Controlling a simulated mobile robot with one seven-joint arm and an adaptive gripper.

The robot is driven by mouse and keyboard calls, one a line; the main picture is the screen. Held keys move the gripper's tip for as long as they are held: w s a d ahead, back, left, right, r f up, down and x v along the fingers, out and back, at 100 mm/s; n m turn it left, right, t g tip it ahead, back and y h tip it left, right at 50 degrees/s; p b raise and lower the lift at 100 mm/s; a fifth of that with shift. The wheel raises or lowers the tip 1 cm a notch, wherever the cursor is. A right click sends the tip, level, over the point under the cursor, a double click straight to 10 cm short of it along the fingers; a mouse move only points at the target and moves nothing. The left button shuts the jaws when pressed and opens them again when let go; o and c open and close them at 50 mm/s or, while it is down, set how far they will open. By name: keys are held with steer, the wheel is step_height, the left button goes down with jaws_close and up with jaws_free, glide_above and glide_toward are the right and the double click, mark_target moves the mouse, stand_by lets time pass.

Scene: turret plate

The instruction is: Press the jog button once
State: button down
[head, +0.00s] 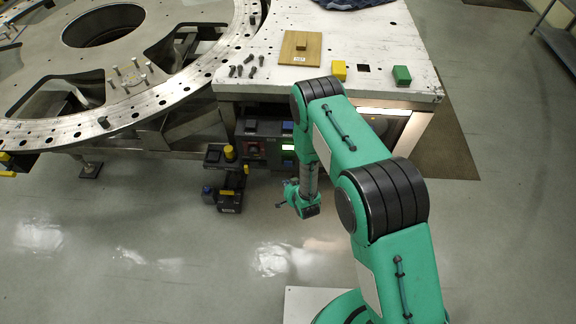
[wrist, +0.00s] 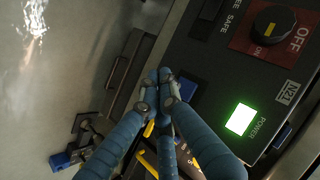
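No button that I can read as the jog button shows. A small control box (head: 222,156) with a yellow knob or button (head: 229,152) stands left of the cabinet's control panel in the head view. My gripper (head: 303,203) hangs low in front of the cabinet, right of that box. In the wrist view my gripper (wrist: 163,88) has its blue-grey fingers drawn together at the tips, with nothing seen between them. Behind them is the dark panel (wrist: 215,70) with a black OFF/ON knob (wrist: 272,26) and a lit green POWER lamp (wrist: 241,119).
The white table (head: 380,60) carries a wooden board (head: 285,48), a yellow block (head: 339,70), a green block (head: 402,75) and several dark bolts (head: 245,66). The large metal ring (head: 175,100) stands at left. The floor (head: 130,220) in front is clear.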

steer(key=w+b, duration=0.1)
steer(key=w, duration=0.6)
steer(key=shift+w, duration=0.15)
steer(key=shift+w+b, duration=0.85)
steer(key=shift+w, duration=0.2)
stand_by(2.9)
steer(key=shift+s, duration=1)
steer(key=shift+s, duration=0.15)
steer(key=shift+s, duration=2.4)
steer(key=shift+r, duration=0.1)
